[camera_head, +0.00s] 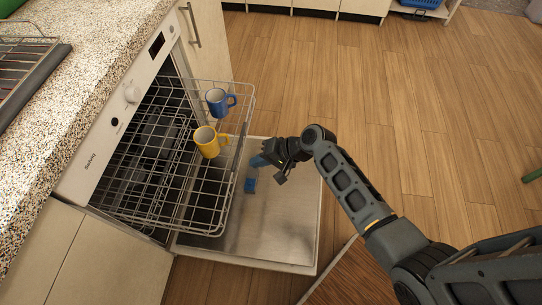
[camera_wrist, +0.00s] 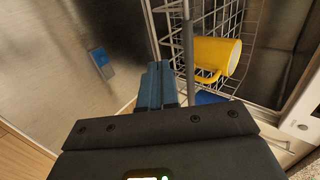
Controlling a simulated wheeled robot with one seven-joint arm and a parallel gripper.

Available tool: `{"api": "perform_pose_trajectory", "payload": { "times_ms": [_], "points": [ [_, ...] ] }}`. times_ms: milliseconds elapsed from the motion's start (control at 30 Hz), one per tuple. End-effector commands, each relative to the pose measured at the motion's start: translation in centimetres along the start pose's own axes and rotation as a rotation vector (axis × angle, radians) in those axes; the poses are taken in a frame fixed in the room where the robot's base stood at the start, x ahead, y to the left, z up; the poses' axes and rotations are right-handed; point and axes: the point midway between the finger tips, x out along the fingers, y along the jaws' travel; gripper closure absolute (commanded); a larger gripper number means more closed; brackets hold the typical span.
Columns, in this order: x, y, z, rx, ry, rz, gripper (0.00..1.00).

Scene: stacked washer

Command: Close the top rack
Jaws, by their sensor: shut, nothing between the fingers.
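The top rack (camera_head: 228,192) is a wire rack pulled out of the dishwasher (camera_head: 128,92) at the left. A yellow mug (camera_head: 207,143) and a blue mug (camera_head: 218,102) sit in its right part. My gripper (camera_head: 258,161) is shut and empty, over the lowered door, just right of the rack's front edge. In the wrist view, the blue fingers (camera_wrist: 157,82) are together beside a grey rail of the rack (camera_wrist: 188,50). The yellow mug (camera_wrist: 222,56) shows behind the wires, with part of the blue mug (camera_wrist: 207,98) below it. I cannot tell whether the fingers touch the rack.
The dishwasher door (camera_head: 285,225) lies open below the rack, with a small blue piece (camera_head: 250,185) on its inner face. A speckled counter (camera_head: 85,40) stands at the left. The wooden floor (camera_head: 400,90) to the right is mostly clear.

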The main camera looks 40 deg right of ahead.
Motion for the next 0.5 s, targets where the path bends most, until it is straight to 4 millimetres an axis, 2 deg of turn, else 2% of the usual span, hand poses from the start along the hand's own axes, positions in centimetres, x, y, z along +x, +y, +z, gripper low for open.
{"api": "perform_pose_trajectory", "payload": {
  "times_ms": [33, 200, 500],
  "points": [
    [0.5, -1.0, 0.0, -0.004, -0.001, -0.002, 1.00],
    [1.9, -2.2, 0.0, -0.002, 0.000, -0.001, 1.00],
    [2.5, -2.7, 0.0, -0.002, 0.001, -0.001, 1.00]
  ]
}}
